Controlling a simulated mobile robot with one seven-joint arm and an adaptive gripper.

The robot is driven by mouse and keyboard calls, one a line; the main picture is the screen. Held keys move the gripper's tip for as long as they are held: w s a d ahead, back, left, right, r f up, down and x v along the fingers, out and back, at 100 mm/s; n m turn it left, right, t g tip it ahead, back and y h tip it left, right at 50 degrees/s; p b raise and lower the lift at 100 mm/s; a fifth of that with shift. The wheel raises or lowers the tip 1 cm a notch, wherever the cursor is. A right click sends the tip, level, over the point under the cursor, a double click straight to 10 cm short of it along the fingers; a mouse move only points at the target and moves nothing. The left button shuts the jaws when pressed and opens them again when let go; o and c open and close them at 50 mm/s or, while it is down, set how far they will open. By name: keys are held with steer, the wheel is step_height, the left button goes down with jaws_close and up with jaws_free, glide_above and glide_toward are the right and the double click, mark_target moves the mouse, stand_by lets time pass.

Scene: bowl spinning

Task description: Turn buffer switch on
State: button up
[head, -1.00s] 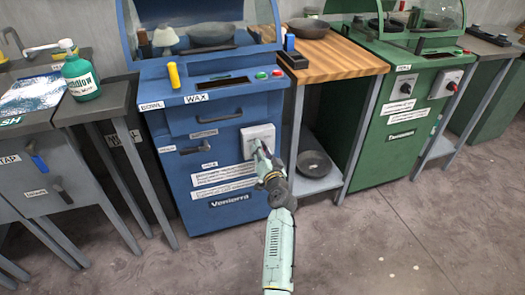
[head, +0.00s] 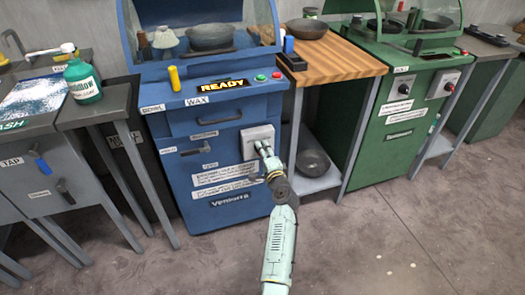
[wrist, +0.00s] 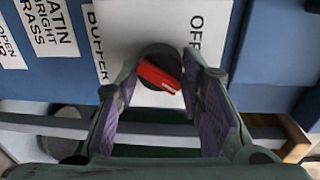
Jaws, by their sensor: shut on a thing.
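The buffer switch is a red knob (wrist: 158,73) on a dark round base, on a white plate with "BUFFER" and "OFF" printed on it. The plate (head: 254,136) is on the front of the blue Ventorra machine (head: 215,215). My gripper (head: 265,149) reaches up to this plate, and its arm hides part of the machine's front. In the wrist view the purple-padded fingers of my gripper (wrist: 160,92) stand on either side of the red knob and are shut on it. A display (head: 223,84) on the machine top reads "READY" in yellow.
A wooden-topped table (head: 335,60) with a bowl on top and another bowl (head: 312,162) on its lower shelf stands to the right. A green machine (head: 400,125) is beyond it. A grey bench (head: 40,165) with a green bottle (head: 82,82) is at left. Floor in front is clear.

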steer(key=shift+m, duration=1)
steer(key=shift+o, duration=0.2)
steer(key=shift+c, duration=0.2)
steer(key=o, duration=1.2)
steer(key=shift+c, duration=0.2)
steer(key=shift+s+d, duration=0.1)
steer(key=f+v, duration=0.1)
steer(key=v, duration=1)
steer(key=shift+s+d+r, duration=0.2)
steer(key=shift+s+r, duration=0.15)
steer(key=shift+r, duration=0.2)
